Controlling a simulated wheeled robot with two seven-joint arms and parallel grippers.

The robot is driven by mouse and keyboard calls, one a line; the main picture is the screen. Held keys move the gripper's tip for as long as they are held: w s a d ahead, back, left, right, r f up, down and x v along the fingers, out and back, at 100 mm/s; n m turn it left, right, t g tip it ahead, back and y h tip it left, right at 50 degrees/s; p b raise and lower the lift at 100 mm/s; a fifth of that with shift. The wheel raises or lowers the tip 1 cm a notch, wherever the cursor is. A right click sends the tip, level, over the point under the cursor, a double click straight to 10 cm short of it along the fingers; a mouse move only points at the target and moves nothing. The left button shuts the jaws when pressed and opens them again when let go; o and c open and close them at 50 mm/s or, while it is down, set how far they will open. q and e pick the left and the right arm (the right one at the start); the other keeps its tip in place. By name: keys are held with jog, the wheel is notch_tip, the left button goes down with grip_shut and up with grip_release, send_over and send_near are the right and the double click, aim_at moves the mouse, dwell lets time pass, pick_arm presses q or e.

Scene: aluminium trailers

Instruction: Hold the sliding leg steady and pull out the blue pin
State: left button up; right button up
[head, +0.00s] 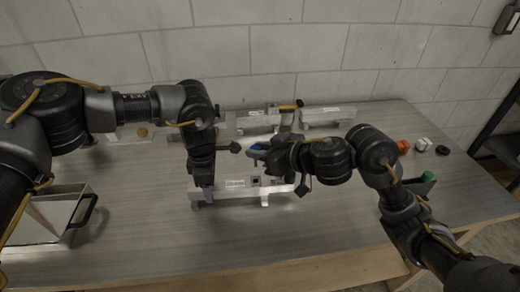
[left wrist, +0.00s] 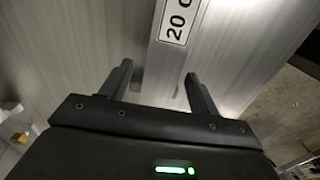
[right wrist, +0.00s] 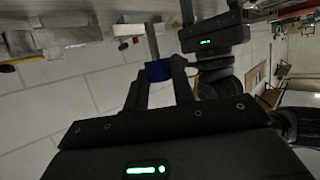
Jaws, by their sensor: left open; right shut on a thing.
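The blue pin (right wrist: 158,70) sits between the fingertips of my right gripper (right wrist: 160,76), which is shut on it. A grey metal bar (right wrist: 152,40) shows just beyond the pin. In the head view the blue pin (head: 258,147) shows at the tip of my right arm, above the aluminium trailer part (head: 225,195). My left gripper (left wrist: 160,78) is open. In the head view my left arm partly hides the trailer part.
A metal bin with a black handle (head: 45,220) stands at the left. More aluminium parts (head: 328,117) lie at the back. Orange (head: 403,146), white (head: 423,144) and black (head: 442,150) small items are at the right. The front of the table (head: 300,235) is clear.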

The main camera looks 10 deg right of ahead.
pick_arm(q)
notch_tip(320, 180, up, 10)
jog(key=shift+f, duration=0.15)
dwell(0.3)
